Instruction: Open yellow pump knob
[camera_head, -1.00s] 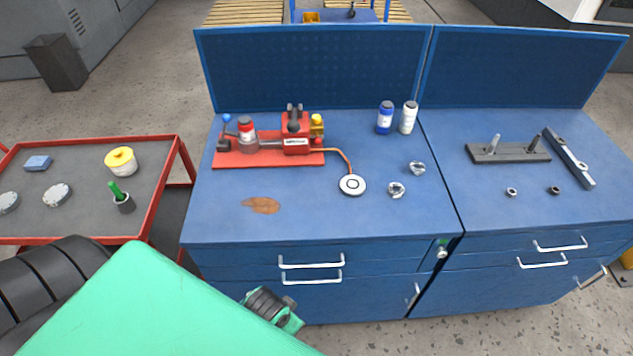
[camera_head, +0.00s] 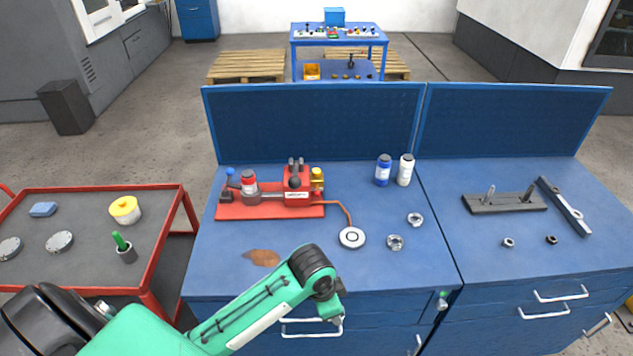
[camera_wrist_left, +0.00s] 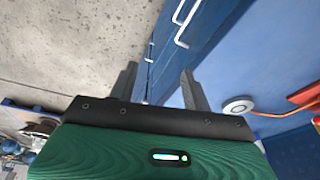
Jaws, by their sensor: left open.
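The pump assembly (camera_head: 297,198) sits on a red base plate at the back left of the blue workbench. A yellow knob (camera_head: 317,174) stands on its right end. A hose runs from it to a round white disc (camera_head: 352,237), also in the left wrist view (camera_wrist_left: 238,106). My left arm reaches in from the lower left, in front of the bench. In the left wrist view my left gripper (camera_wrist_left: 157,82) is open and empty, with the drawer front beyond its fingers. It is clear of the pump. My right gripper is not in view.
A blue bottle (camera_head: 383,171) and a white bottle (camera_head: 405,170) stand right of the pump. Two metal fittings (camera_head: 415,219) lie near the disc. Drawer handles (camera_head: 312,332) stick out from the bench front. A red-framed cart (camera_head: 166,240) stands left. The bench's front middle is mostly clear.

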